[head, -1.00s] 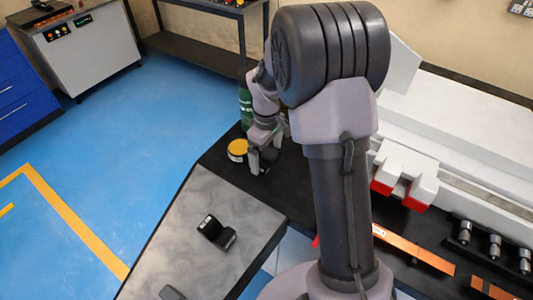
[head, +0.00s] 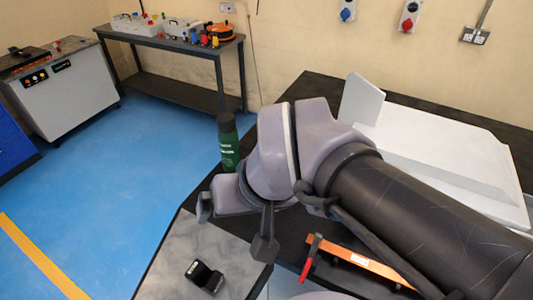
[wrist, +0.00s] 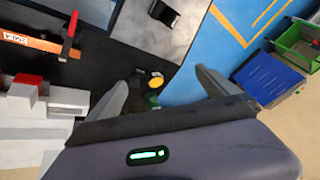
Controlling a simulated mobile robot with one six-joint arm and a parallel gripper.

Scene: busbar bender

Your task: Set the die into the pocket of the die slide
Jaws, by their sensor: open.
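The die looks like a black, notched block (head: 204,276) on the grey mat (head: 178,262) at the lower left in the head view. It also shows on the mat at the top of the wrist view (wrist: 163,12). My gripper (head: 235,222) is open and empty, above and behind the die in the head view. Its two fingers stand apart in the wrist view (wrist: 160,88), with the die beyond them. White blocks with red parts (wrist: 27,88) at the left of the wrist view belong to the bender; I cannot make out the slide's pocket.
A green bottle (head: 228,142) stands near my gripper. A yellow-topped roll (wrist: 156,80) shows between the fingers in the wrist view. An orange bar (head: 370,264) and a red-handled tool (head: 311,258) lie right of the mat. The blue floor (head: 100,180) left is clear.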

